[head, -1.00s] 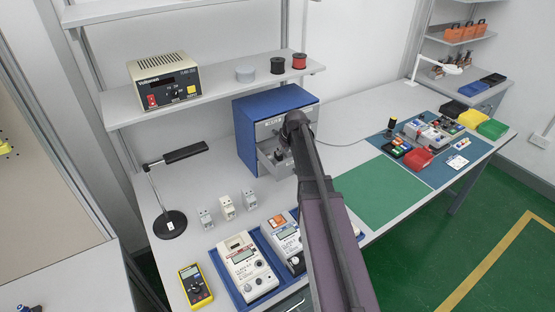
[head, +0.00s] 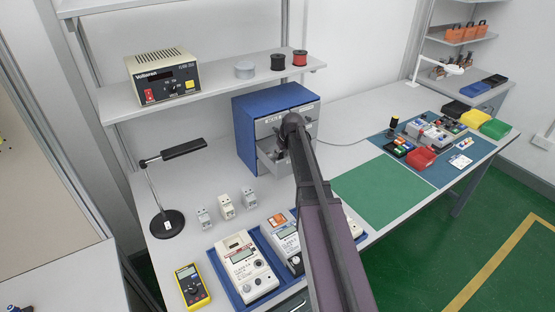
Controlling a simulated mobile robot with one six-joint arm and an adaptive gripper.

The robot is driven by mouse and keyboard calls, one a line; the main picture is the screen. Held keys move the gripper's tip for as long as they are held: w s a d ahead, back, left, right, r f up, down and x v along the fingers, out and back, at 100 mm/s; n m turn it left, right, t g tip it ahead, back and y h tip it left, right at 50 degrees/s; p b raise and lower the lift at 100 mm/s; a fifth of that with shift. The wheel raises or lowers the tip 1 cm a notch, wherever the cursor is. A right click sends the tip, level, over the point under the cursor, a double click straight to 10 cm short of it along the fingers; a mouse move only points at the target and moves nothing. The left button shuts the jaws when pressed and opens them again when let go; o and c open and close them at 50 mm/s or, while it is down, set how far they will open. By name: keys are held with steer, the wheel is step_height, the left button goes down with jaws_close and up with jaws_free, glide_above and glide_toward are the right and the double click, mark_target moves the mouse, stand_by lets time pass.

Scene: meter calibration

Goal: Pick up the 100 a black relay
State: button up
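The blue cabinet (head: 243,133) stands at the back of the bench, with a grey drawer (head: 270,160) pulled open at its front. My arm reaches from the lower right up to the cabinet and covers the right part of the drawer. A small dark part, apparently of my gripper (head: 282,141), shows just left of the arm above the drawer. Its fingers are too small and hidden to read. I cannot make out a black 100 A relay; the drawer's inside is mostly hidden.
Several small light-grey modules (head: 226,206) stand before the cabinet. Meters sit in a blue tray (head: 222,272), beside a yellow multimeter (head: 192,285). A black lamp (head: 167,222) stands left. A shelf (head: 215,87) hangs above. The green mat (head: 388,190) is clear.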

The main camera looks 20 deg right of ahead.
steer(key=shift+w+f, duration=0.15)
steer(key=shift+f, duration=0.35)
jaws_close()
